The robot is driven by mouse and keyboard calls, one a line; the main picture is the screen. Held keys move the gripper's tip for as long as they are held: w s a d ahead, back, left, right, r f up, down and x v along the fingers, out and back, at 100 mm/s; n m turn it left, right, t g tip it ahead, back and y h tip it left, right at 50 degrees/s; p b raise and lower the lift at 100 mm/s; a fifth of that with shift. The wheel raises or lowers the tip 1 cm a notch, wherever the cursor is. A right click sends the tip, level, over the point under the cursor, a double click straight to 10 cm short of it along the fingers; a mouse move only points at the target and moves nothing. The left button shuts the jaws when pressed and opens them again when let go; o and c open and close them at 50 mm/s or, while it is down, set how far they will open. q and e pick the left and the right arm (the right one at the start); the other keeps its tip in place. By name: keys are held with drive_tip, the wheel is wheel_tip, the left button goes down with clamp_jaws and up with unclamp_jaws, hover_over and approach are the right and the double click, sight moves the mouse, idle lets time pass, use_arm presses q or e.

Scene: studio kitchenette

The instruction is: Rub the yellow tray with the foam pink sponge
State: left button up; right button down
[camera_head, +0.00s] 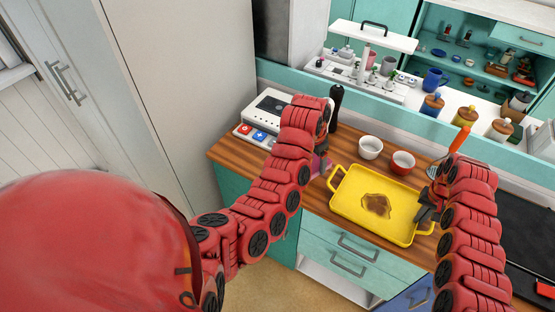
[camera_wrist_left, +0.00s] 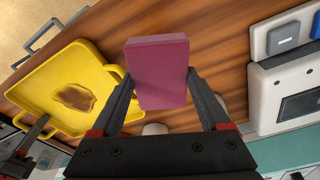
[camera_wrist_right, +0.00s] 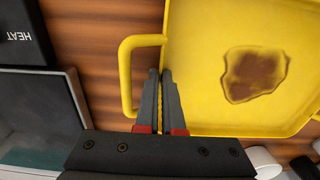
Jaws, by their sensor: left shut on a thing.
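The foam pink sponge (camera_wrist_left: 158,72) is a flat block held between the fingers of my left gripper (camera_wrist_left: 160,88), over the wooden counter. In the head view the sponge (camera_head: 319,166) shows beyond the tray's left edge, apart from it. The yellow tray (camera_head: 350,202) lies on the counter with a brown stain (camera_head: 376,205) near its middle. The tray's handle (camera_wrist_right: 127,75) and side wall show in the right wrist view. My right gripper (camera_wrist_right: 161,74) has its fingers close together on either side of that wall, with a strip of yellow between them.
A white bowl (camera_head: 370,147) and a red bowl (camera_head: 403,162) stand behind the tray. A white appliance (camera_head: 270,108) and a dark pepper mill (camera_head: 336,100) stand at the counter's back left. Bare counter lies left of the tray.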

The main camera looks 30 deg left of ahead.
use_arm(q)
drive_tip(key=w+d+r+m, duration=0.2)
drive_tip(key=d, duration=0.5)
drive_tip(key=w+d+r+m, duration=0.2)
drive_tip(key=d+r, duration=0.1)
drive_tip(key=d, duration=0.4)
hover_over(373, 201)
drive_tip(key=d, duration=0.3)
wheel_tip(373, 201, down, 4)
drive_tip(key=shift+m+h, duration=0.3)
drive_tip(key=shift+s+f, duration=0.2)
drive_tip(key=shift+f, duration=2.15)
drive_tip(key=shift+f, duration=1)
drive_tip(key=shift+a, duration=1.75)
drive_tip(key=shift+d, duration=0.1)
